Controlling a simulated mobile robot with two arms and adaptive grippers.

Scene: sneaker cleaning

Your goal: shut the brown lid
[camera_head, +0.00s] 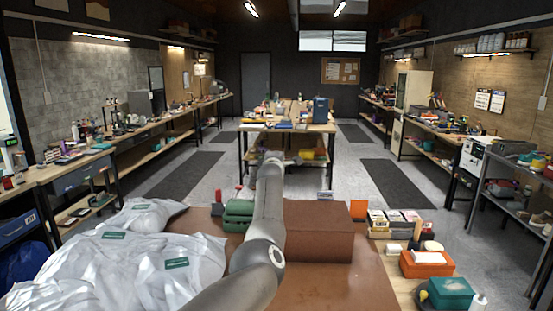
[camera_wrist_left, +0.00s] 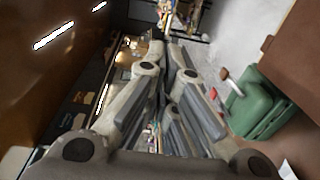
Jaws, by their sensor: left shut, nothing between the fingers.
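A brown box (camera_head: 318,247) stands on the brown work surface at the front middle of the head view. Its brown lid (camera_head: 318,216) shows as a plain panel above the front face; I cannot tell whether it lies fully down. Part of the brown box or lid also shows at the right of the left wrist view (camera_wrist_left: 298,55). My left arm rises in front of the box's left side. My left gripper (camera_wrist_left: 175,48) is shut and empty, apart from the brown panel and to its left in the wrist view. My right gripper is not in view.
A green case (camera_head: 238,213) stands left of the box, partly behind my arm. White crumpled bags (camera_head: 125,262) cover the left of the surface. An orange box (camera_head: 427,263) and a green box (camera_head: 449,293) sit at right. The surface before the brown box is bare.

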